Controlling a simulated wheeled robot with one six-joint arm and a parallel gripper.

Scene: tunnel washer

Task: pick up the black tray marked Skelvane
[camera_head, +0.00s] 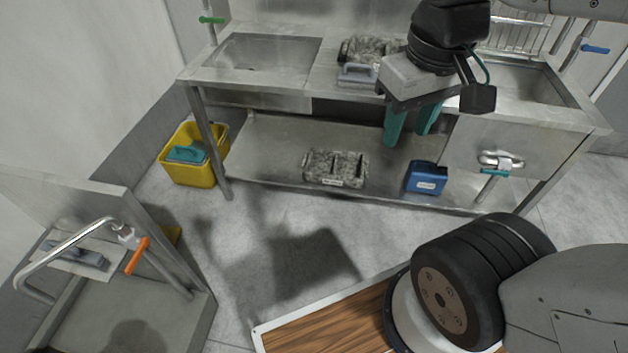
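No plainly black tray shows, and I cannot read the name Skelvane anywhere. A speckled black-and-white tray (318,163) with compartments and a small pale label on its front lies on the steel table's lower shelf. A similar speckled tray (357,48) sits on the table top at the back, partly hidden by my arm. My gripper (408,137) points down in front of the table, to the right of the lower tray in the picture. Its two teal fingers are apart, with nothing between them.
The steel table (312,88) has sinks at both ends. A grey handled item (357,76) stands on top and a blue box (426,178) on the lower shelf. A yellow bin (192,172) stands left, a basin (125,300) nearer. Floor in front is clear.

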